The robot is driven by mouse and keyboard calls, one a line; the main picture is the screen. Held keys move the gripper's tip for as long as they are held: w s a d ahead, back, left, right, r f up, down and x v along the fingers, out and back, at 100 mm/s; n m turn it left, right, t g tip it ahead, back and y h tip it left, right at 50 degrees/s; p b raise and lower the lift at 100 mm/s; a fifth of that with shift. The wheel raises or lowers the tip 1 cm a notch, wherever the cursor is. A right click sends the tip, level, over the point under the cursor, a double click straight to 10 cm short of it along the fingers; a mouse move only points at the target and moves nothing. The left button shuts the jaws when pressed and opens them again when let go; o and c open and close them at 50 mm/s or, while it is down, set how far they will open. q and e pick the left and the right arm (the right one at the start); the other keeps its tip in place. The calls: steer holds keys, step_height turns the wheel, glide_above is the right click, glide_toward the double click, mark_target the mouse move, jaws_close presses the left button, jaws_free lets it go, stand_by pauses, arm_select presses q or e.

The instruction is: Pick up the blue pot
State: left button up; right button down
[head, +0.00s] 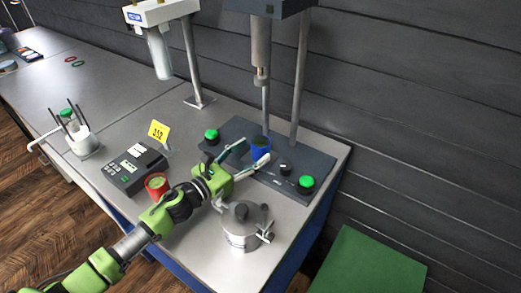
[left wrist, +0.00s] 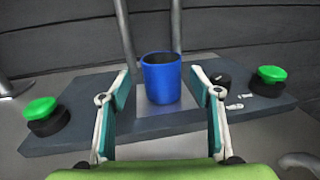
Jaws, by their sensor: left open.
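The blue pot (head: 260,147) stands upright on a dark base plate under a vertical metal shaft, on the grey bench. In the left wrist view the blue pot (left wrist: 161,78) is centred beyond my fingers, and its open rim shows. My left gripper (head: 251,156) is open and close in front of the pot. In the left wrist view its two fingers (left wrist: 161,105) spread to either side of the pot's lower part, with a gap on each side. Whether the fingertips reach past the pot's front is hard to tell. My right gripper is in neither view.
Green buttons (head: 306,182) (head: 212,134) and a dark knob (head: 285,169) sit on the base plate. A steel vessel (head: 240,225) stands right of my arm. A red cup (head: 157,186) and a dark keypad device (head: 134,167) stand left. A post (head: 299,80) rises behind the pot.

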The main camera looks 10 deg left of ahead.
mark_target(254, 151)
arm_select(q)
steer(key=p+x, duration=0.1)
steer(key=x, duration=0.3)
steer(key=shift+d, duration=0.2)
steer(key=c, duration=1.3)
steer(key=shift+c, duration=0.2)
steer(key=shift+a, duration=0.1)
